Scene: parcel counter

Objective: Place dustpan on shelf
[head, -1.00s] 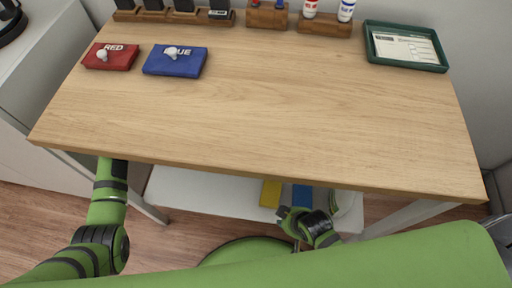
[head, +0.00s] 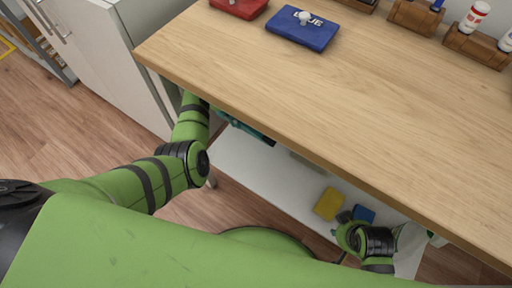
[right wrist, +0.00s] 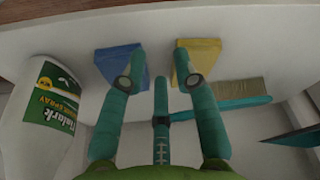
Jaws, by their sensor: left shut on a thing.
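The dustpan (head: 250,131) appears to be the dark teal piece below the counter's front edge in the head view, partly hidden by the counter. My left gripper (head: 222,117) is shut on it; its fingers are largely hidden under that edge. A dark teal wedge at the right edge of the right wrist view (right wrist: 300,138) looks like the same dustpan, above the white shelf (head: 265,165). My right gripper (right wrist: 158,75) has its fingers spread, over the shelf in front of a blue block (right wrist: 122,62) and a yellow block (right wrist: 198,55). A slim teal bar shows between its fingers.
A brush (right wrist: 240,92) with tan bristles and a teal handle lies on the shelf. A white spray bottle (right wrist: 42,115) with a green label stands at the left there. The wooden counter (head: 330,110) overhangs the shelf. A white cabinet (head: 100,60) stands at left.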

